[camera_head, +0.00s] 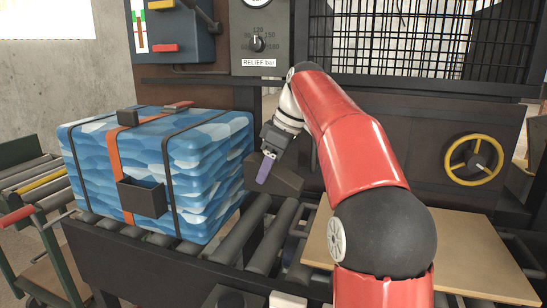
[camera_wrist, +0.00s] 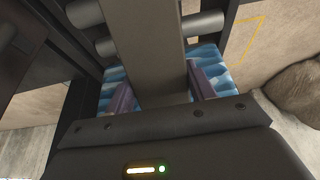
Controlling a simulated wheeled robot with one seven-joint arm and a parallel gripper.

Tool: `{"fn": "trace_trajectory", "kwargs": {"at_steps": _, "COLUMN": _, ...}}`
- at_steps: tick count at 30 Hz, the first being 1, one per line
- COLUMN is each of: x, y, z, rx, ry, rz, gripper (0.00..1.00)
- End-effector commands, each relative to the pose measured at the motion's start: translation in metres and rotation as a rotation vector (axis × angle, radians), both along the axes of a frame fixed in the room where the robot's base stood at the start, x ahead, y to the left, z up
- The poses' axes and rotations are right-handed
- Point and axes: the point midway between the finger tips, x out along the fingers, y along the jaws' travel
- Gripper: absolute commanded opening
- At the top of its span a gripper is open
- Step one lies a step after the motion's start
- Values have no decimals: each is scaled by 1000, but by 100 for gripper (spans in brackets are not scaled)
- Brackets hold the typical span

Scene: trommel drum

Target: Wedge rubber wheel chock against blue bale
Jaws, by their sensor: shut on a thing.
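The blue bale (camera_head: 95,165), patterned in blue and white with an orange band and dark straps, sits on rollers at left. A dark wedge-shaped chock (camera_head: 288,180) is just right of the bale, above or on the rollers. My gripper (camera_head: 265,170) is shut on the chock, with one purple finger showing on its near side. In the wrist view the chock (camera_wrist: 155,45) runs between both purple fingers, and some of the bale (camera_wrist: 205,54) shows behind. I cannot tell whether chock and bale touch; the chock's underside is hidden.
Dark rollers (camera_head: 262,250) run under and right of the bale. A tan board (camera_head: 470,255) lies at right below a yellow handwheel (camera_head: 473,160). A dark panel with a relief dial (camera_head: 257,42) and a barred grille (camera_head: 400,45) stand behind. My red arm hides part of the middle.

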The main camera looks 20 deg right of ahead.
Motion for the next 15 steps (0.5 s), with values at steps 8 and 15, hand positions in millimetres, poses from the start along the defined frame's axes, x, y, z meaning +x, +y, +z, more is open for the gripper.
{"fn": "trace_trajectory", "kwargs": {"at_steps": 8, "x": 8, "y": 12, "z": -33, "rx": 0, "ry": -2, "rz": 1, "gripper": 19}}
{"fn": "trace_trajectory", "kwargs": {"at_steps": 15, "x": 14, "y": 21, "z": -61, "rx": 1, "ry": -2, "rz": 1, "gripper": 19}}
